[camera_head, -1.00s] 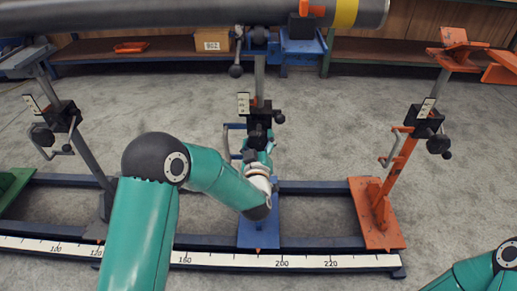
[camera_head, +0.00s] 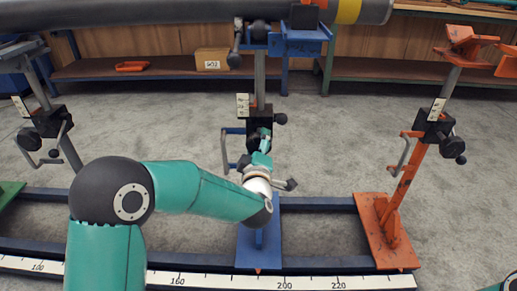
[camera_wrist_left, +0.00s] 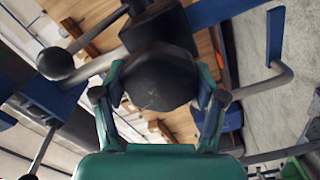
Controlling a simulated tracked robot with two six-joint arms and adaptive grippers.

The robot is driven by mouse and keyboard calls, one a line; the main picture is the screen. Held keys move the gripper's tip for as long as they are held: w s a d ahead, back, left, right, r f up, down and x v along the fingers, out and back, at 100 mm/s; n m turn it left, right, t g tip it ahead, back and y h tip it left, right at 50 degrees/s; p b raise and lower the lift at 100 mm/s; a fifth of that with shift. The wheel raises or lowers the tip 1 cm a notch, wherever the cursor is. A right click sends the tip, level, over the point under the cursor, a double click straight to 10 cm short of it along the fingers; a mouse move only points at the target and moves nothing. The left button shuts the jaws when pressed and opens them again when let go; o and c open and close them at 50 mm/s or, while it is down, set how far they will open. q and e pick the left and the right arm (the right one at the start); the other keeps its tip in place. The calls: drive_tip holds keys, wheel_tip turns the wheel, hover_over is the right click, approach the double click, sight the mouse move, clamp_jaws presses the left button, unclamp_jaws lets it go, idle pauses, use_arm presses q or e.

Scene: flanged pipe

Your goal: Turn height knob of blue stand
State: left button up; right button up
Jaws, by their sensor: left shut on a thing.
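The blue stand (camera_head: 259,240) stands in the middle of the head view, with a blue foot, a grey post and a blue top under the pipe. A black clamp block (camera_head: 259,115) sits on its post. My left gripper (camera_head: 261,141) is at the front of this block. In the left wrist view, its two teal fingers are shut around a dark, faceted round knob (camera_wrist_left: 160,79), one finger on each side. In the head view the gripper and wrist mostly hide this knob. My right gripper is out of view.
The grey flanged pipe (camera_head: 180,12) runs across the top. A crank handle (camera_head: 226,150) sticks out left of the clamp block. An orange stand (camera_head: 385,225) is to the right and another stand (camera_head: 45,130) to the left. A ruler rail (camera_head: 210,282) crosses the front.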

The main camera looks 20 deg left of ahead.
use_arm(q)
drive_tip(key=shift+a+f, duration=0.15)
drive_tip(key=o, duration=0.9)
drive_tip(key=shift+s, duration=0.1)
drive_tip(key=shift+o, duration=1.2)
drive_tip(key=v, duration=1.2)
